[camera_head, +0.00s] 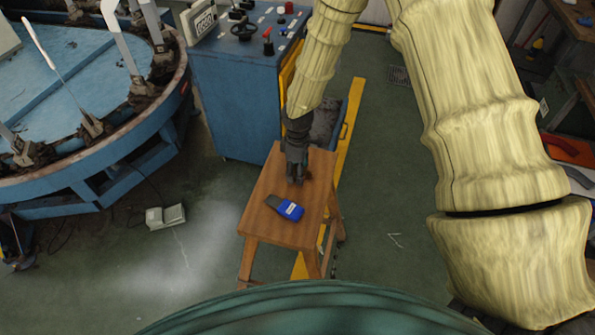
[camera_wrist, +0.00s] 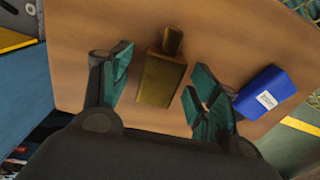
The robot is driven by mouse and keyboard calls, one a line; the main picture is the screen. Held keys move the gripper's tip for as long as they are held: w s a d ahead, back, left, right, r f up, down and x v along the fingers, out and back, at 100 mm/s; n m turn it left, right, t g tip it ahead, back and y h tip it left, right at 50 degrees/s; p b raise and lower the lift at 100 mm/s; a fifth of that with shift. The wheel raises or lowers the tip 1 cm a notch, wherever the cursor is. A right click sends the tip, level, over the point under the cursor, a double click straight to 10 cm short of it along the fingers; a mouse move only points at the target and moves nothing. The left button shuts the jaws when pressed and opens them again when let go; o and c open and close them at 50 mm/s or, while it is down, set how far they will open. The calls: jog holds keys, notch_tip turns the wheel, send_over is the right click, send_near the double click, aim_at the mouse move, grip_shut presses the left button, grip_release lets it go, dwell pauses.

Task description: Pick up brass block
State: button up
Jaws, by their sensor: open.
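The brass block (camera_wrist: 160,80) lies on the wooden stool (camera_wrist: 225,30), a dull gold body with a narrower stub at one end. In the wrist view my gripper (camera_wrist: 160,85) is open, with one teal-padded finger on each side of the block and a gap to each. In the head view my gripper (camera_head: 296,180) points down over the far part of the stool top (camera_head: 265,225).
A blue control cabinet (camera_head: 235,105) stands behind the stool. A round blue machine (camera_head: 85,100) is at left.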

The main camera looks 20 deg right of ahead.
jog(key=shift+f, duration=0.2)
jog(key=c, duration=1.3)
jog(key=shift+r, duration=0.1)
